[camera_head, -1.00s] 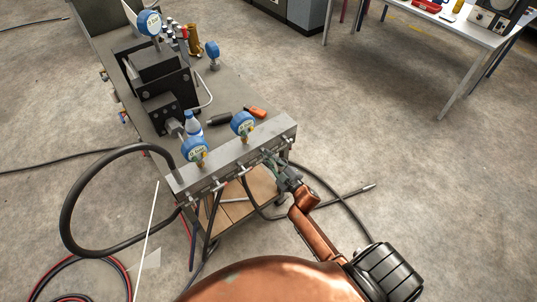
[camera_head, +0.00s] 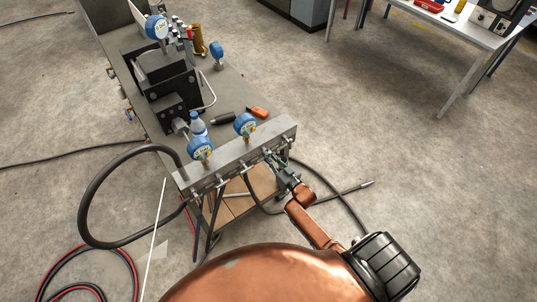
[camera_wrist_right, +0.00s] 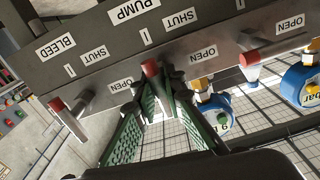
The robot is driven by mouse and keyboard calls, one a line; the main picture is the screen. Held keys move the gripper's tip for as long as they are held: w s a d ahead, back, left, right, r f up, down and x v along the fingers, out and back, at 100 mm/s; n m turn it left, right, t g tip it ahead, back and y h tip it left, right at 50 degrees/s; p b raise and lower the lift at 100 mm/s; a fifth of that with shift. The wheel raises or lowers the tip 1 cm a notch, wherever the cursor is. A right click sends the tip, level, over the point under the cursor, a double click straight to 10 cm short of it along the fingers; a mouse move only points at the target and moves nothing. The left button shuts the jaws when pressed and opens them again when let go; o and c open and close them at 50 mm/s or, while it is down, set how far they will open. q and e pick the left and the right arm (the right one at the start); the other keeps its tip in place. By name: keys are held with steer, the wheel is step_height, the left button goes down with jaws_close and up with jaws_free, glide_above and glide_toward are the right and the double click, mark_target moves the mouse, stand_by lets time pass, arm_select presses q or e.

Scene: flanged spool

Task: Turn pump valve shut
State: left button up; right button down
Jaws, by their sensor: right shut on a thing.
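The grey valve manifold (camera_head: 235,158) spans the front end of the cart. In the right wrist view its face (camera_wrist_right: 100,25) carries BLEED, PUMP, SHUT and OPEN labels, seen upside down. My right gripper (camera_head: 274,158) is at the manifold's front, near its right end. In the wrist view its green fingers (camera_wrist_right: 158,90) are shut on a red-tipped valve lever (camera_wrist_right: 150,69) near the PUMP label (camera_wrist_right: 132,10). The fingers hide most of the lever, so its exact angle is unclear. My left gripper is not in view.
Other red-tipped levers stand on either side, one left (camera_wrist_right: 56,105) and one right (camera_wrist_right: 248,59). A black hose (camera_head: 85,195) loops at the left. Open floor lies to the right.

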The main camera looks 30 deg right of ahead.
steer(key=shift+s+f+m, duration=0.1)
steer(key=shift+f+m, duration=0.1)
steer(key=shift+m, duration=0.4)
